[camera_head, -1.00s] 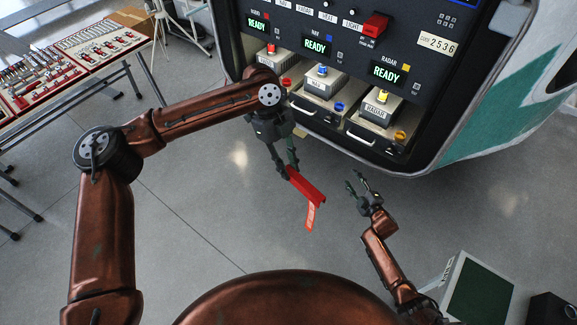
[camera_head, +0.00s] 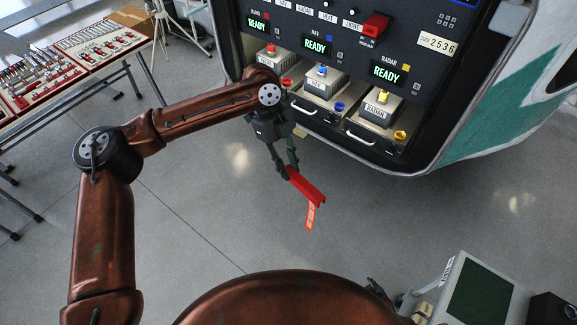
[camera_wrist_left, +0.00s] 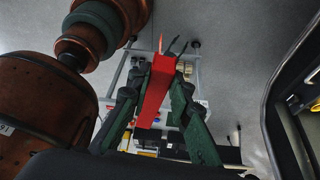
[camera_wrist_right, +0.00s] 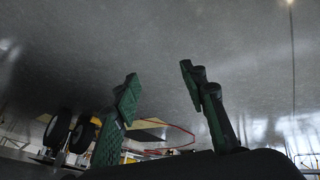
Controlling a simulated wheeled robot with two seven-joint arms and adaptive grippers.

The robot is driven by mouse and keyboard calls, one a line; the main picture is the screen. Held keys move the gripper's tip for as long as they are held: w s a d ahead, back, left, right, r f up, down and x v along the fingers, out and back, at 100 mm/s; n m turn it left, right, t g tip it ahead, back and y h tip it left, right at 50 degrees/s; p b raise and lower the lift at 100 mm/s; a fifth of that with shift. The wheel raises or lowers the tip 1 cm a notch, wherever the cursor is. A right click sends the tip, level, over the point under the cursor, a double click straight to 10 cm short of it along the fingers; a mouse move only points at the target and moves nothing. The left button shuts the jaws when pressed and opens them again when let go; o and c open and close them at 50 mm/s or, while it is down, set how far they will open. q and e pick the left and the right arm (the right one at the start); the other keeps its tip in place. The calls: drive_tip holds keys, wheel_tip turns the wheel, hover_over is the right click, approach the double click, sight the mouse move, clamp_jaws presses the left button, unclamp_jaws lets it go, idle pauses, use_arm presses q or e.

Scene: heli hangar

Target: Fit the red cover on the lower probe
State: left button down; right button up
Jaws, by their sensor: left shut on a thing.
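The red cover (camera_head: 306,186) is a narrow red channel with a red tag (camera_head: 311,216) hanging from it. My left gripper (camera_head: 288,172) is shut on its upper end and holds it in the air, tilted, below and in front of the open panel. In the left wrist view the cover (camera_wrist_left: 158,88) sits between the two green fingers. My right gripper (camera_wrist_right: 160,74) is open and empty in the right wrist view. In the head view only a small dark part of it shows low, behind my body. I cannot make out the lower probe in any view.
The panel (camera_head: 330,75) has several READY displays and pulled-out drawers with coloured knobs. A red guard (camera_head: 375,27) sits on it. Tool trays (camera_head: 105,45) lie on a table at the left. A grey case (camera_head: 478,295) stands low right. The floor between is clear.

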drive_tip(key=s+a+f+m+g, duration=0.1)
drive_tip(key=s+f, duration=0.1)
drive_tip(key=s, duration=0.7)
drive_tip(key=s+a+f+m+g, duration=0.1)
drive_tip(key=s+f+g, duration=0.1)
drive_tip(key=s, duration=0.8)
drive_tip(key=s+a+f+m+g, duration=0.1)
drive_tip(key=s+f, duration=0.3)
drive_tip(key=s, duration=0.6)
drive_tip(key=shift+a+m+g, duration=0.4)
drive_tip(key=shift+m+g, duration=0.2)
drive_tip(key=shift+g, duration=0.1)
drive_tip(key=shift+f, duration=0.1)
